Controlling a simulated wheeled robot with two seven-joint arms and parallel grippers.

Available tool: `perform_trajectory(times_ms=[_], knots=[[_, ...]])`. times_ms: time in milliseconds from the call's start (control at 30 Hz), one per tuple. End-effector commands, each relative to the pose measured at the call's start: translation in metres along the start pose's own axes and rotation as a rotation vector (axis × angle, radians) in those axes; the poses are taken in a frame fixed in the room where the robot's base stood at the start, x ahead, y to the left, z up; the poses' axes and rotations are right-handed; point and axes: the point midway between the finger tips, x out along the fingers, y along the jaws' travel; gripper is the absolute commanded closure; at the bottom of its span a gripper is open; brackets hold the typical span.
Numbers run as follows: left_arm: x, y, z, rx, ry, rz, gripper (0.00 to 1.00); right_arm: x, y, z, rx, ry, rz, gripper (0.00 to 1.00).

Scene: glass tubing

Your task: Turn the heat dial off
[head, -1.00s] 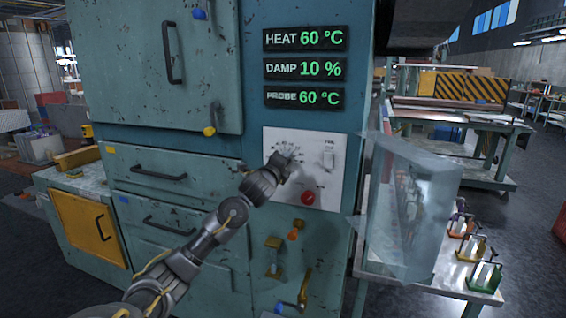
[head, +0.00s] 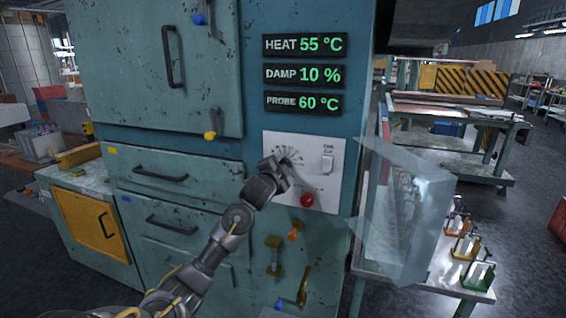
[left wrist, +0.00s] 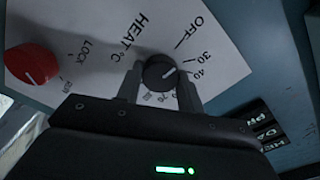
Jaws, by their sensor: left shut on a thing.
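The heat dial (left wrist: 160,73) is a small black knob with a white pointer line, on a white panel (left wrist: 215,20) marked OFF, 30, 40 and further numbers. My left gripper (left wrist: 160,85) is shut on the dial, one finger on each side of it. The pointer is turned away from the OFF mark, toward the numbers. In the head view my left gripper (head: 281,166) is at the panel and largely hides the dial. The heat display (head: 305,44) reads 55 °C. My right gripper is not in view.
A red knob (head: 307,200) by the LOCK label and a white switch (head: 327,163) share the panel. Orange and brass valve handles (head: 295,232) sit below. A clear glass-like panel (head: 405,205) stands out at the right, beside a table with several small coloured holders (head: 467,247).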

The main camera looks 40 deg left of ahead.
Motion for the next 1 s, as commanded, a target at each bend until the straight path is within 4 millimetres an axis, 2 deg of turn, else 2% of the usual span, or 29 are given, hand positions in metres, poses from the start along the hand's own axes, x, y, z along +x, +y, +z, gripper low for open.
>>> perform_trajectory(times_ms=[367,933,967,1000], knots=[[0.0,-0.0002,0.0001,-0.167,-0.002,0.002,0.85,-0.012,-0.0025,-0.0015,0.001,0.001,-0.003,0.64],[0.0,0.0007,0.0007,-0.196,-0.002,0.002,0.85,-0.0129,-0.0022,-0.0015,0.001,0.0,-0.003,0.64],[0.0,0.0007,0.0007,-0.196,-0.002,0.002,0.6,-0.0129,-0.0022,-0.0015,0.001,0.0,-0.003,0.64],[0.0,0.0008,0.0006,-0.196,-0.002,0.002,0.55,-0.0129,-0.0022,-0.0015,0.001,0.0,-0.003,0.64]])
